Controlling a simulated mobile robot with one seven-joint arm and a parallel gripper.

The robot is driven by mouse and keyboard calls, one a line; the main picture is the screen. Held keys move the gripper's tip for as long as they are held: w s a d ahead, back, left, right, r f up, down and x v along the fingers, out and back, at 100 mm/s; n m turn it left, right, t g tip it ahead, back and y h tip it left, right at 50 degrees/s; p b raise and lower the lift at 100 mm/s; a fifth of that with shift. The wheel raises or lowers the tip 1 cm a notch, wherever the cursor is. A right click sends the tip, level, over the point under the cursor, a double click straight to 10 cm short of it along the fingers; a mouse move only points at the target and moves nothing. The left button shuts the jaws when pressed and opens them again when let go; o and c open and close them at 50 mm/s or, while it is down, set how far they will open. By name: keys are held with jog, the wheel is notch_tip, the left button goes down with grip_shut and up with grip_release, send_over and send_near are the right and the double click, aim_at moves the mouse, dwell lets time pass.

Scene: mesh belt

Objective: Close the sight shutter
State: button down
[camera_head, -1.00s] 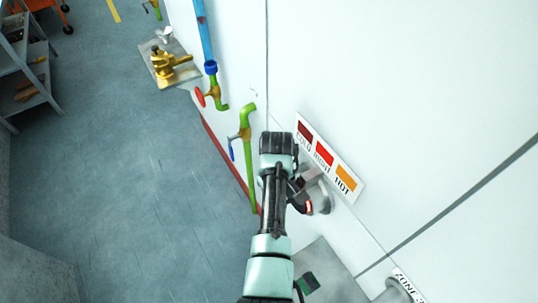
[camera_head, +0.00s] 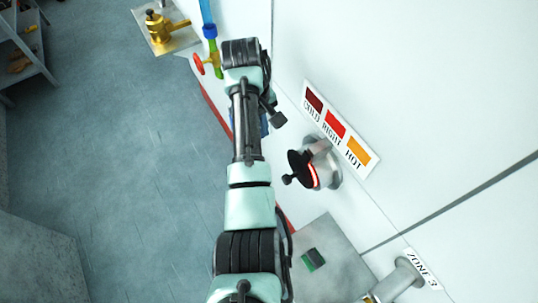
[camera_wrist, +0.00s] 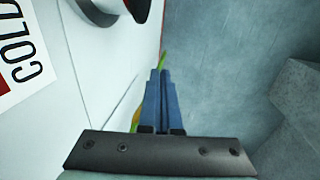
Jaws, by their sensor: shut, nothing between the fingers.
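The sight port (camera_head: 324,165) is a round metal housing sticking out of the white wall. Its black shutter disc (camera_head: 299,168) with a small knob (camera_head: 287,180) lies over the left of the port's face, and a glowing red strip (camera_head: 313,176) shows beside it. My gripper (camera_head: 264,124) is left of and above the port in the head view, apart from it and largely hidden by my arm. In the wrist view its blue fingers (camera_wrist: 163,95) are together and empty. Part of the port (camera_wrist: 108,8) and a black part (camera_wrist: 138,8) show at the top edge there.
A COLD/RIGHT/HOT colour plate (camera_head: 340,130) is on the wall above the port. A red-handled valve (camera_head: 199,64) and a brass valve (camera_head: 158,27) are at the upper left. A grey surface (camera_head: 325,262) lies below. The floor at left is open.

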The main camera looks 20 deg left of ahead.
aim_at(294, 170)
jog(key=s+d+f+m+t+h+b, duration=0.1)
jog(key=s+f+t+h+b, duration=0.1)
jog(key=f+t+h+b, duration=0.3)
jog(key=s+d+f+t+b, duration=0.2)
jog(key=f+t+b, duration=0.1)
jog(key=f+b, duration=0.4)
jog(key=s+a+r+n+t+b, duration=0.1)
jog(key=s+a+t+b, duration=0.1)
jog(key=s+t+b, duration=0.25)
jog(key=s+a+r+n+t+b, duration=0.1)
jog(key=s+a+r+t+b, duration=0.15)
jog(key=s+t, duration=0.25)
jog(key=w+d+p, duration=0.3)
jog(key=w+d, duration=0.3)
jog(key=d, duration=0.1)
jog(key=shift+w+f, duration=0.3)
jog(key=shift+w, duration=0.1)
